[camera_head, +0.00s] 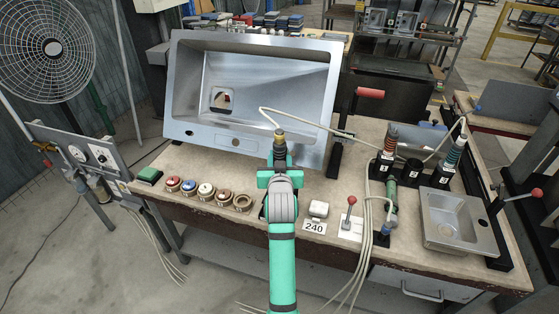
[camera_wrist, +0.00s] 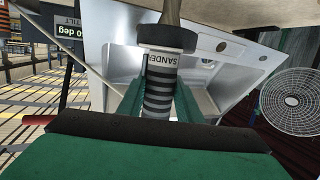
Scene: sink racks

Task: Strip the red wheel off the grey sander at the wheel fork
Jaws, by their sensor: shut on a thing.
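My gripper (camera_head: 279,165) is above the middle of the bench, in front of the large tilted steel sink. It is shut on the grey sander (camera_wrist: 158,88), whose ribbed dark grey body stands between the green fingers in the wrist view. Its collar reads SANDER. In the head view its brassy top end (camera_head: 279,134) shows above my gripper, with a pale hose attached. The red wheel on the sander is hidden in both views. I cannot tell for sure which fitting is the wheel fork.
The steel sink (camera_head: 316,77) stands close behind my gripper. Several round wheel holders (camera_head: 206,190) line the bench's front left. A 240 sign (camera_head: 314,227), a red-knobbed lever (camera_head: 350,206), numbered tool stands (camera_head: 411,172) and a small basin (camera_head: 455,222) are at right. Hoses cross there.

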